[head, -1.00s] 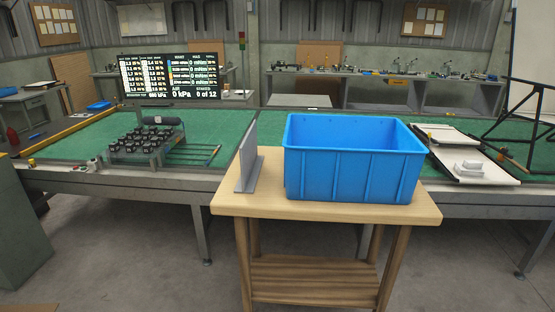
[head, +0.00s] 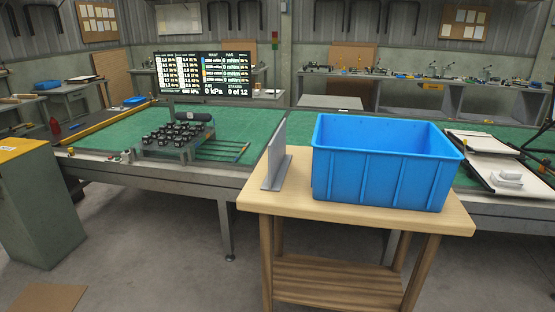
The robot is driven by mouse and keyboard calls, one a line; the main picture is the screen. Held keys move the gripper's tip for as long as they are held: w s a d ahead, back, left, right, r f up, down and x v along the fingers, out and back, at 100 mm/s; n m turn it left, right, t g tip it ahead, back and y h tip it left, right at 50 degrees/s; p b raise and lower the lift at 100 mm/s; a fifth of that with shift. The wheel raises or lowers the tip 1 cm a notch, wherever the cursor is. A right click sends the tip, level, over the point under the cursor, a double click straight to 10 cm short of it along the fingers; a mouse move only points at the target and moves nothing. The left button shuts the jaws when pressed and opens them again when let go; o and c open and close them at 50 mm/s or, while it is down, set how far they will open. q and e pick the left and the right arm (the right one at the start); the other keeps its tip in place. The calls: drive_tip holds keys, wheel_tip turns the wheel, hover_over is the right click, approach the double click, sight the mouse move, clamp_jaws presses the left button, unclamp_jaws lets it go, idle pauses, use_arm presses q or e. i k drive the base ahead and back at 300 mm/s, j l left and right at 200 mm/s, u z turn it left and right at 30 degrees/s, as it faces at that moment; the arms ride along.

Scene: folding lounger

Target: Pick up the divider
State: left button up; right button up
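In the head view, a thin grey upright panel on a flat foot, which looks like the divider (head: 277,152), stands on the left part of a light wooden table (head: 290,201). It is just left of a blue bin (head: 380,175), with a small gap between them. The bin's inside is mostly hidden by its front wall. Neither of my grippers shows in the view.
A long green-topped workbench (head: 110,138) runs behind the wooden table. It carries a rack of black parts (head: 178,138), a display screen (head: 205,75) and white trays (head: 500,160). A grey cabinet (head: 40,205) stands at left.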

sight(279, 162)
drive_tip(key=i+j, duration=0.4)
drive_tip(key=i, duration=0.15)
drive_tip(key=i+j, duration=0.4)
drive_tip(key=i, duration=0.2)
